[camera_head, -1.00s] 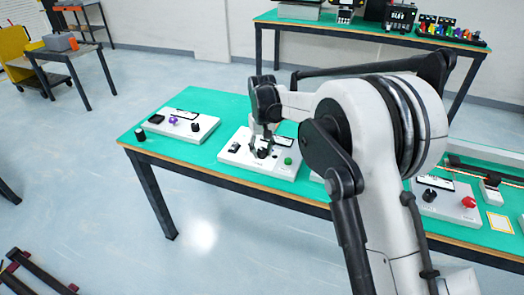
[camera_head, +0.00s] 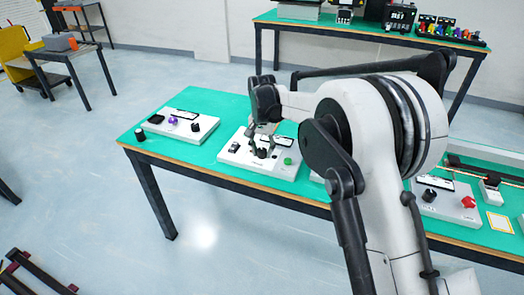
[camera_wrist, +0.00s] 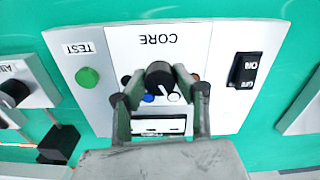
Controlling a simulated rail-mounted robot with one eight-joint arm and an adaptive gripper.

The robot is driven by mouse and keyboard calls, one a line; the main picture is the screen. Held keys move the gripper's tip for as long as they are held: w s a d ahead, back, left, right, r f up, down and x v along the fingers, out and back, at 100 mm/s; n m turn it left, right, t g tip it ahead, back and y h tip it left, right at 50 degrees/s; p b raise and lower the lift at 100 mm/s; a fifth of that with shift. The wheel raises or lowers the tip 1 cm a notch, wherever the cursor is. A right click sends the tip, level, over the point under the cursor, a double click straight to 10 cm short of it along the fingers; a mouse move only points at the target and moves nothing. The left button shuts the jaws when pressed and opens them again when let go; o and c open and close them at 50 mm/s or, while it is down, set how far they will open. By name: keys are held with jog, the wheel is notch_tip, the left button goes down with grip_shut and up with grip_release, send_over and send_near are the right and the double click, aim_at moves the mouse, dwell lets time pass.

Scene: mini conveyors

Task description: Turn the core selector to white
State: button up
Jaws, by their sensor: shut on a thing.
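The core selector (camera_wrist: 159,74) is a black round knob on a white panel marked CORE (camera_wrist: 215,38), seen upside down in the wrist view. A white pointer line on the knob slants down to the right in the picture, toward the white dot (camera_wrist: 173,99). A blue dot (camera_wrist: 148,98) lies beside it, and a brown dot (camera_wrist: 195,77) is partly by the right finger. My gripper (camera_wrist: 160,82) is shut on the knob, one finger on each side. In the head view my gripper (camera_head: 263,145) is down at the panel (camera_head: 230,158), and the knob is partly hidden.
The panel also carries a green TEST button (camera_wrist: 88,77), a black rocker switch (camera_wrist: 244,70) and a small display (camera_wrist: 158,126). Another white control box (camera_head: 203,125) stands to the left on the green table (camera_head: 160,155). More controls stand to the right.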

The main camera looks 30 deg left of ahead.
aim_at(262, 150)
dwell(0.3)
jog(key=o, duration=1.1)
jog(key=shift+o, duration=0.2)
jog(key=shift+r, duration=0.1)
notch_tip(262, 150, up, 12)
